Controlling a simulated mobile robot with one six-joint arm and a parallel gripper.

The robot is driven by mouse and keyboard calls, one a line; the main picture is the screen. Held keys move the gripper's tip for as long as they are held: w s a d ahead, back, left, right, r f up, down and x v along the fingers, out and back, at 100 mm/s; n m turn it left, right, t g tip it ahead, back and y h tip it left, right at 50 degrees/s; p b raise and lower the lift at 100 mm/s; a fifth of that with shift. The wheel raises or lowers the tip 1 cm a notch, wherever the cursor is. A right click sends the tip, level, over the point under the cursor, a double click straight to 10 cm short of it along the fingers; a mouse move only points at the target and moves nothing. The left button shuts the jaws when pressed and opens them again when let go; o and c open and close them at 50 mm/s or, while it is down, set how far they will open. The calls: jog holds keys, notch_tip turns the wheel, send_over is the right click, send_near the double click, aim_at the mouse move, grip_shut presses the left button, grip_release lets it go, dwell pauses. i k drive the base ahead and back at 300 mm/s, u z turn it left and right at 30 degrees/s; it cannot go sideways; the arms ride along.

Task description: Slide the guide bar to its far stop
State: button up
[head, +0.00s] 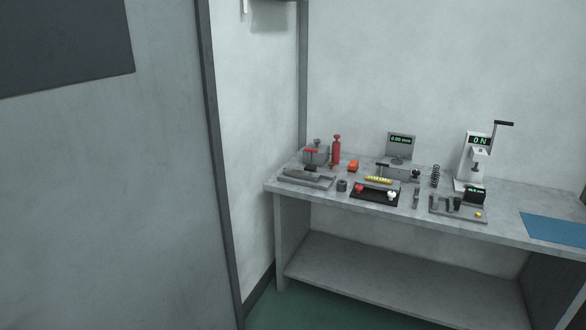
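A grey workbench (500,219) stands against the back wall and carries several small fixtures. I cannot tell for certain which part is the guide bar. A black fixture (371,196) near the front edge bears a yellow piece (379,180), a red knob (359,188) and a white knob (391,195). A grey fixture with a red lever (311,151) is at the bench's left end. Another grey fixture (440,206) with dark upright parts and a yellow knob (478,214) is farther right. These parts are too small to read closely. My gripper is not in view.
A press-like stand (472,163) with a crank and display, a gauge (400,142) and a red bottle-shaped item (336,150) stand on the bench. A blue mat (553,228) lies bare at right. A large grey panel (110,190) fills the left side.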

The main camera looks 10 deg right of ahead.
aim_at(288, 171)
jog(key=z, duration=4.75)
jog(key=i, duration=0.15)
jog(key=u, duration=2.95)
jog(key=i, duration=1.6)
jog(key=z, duration=0.1)
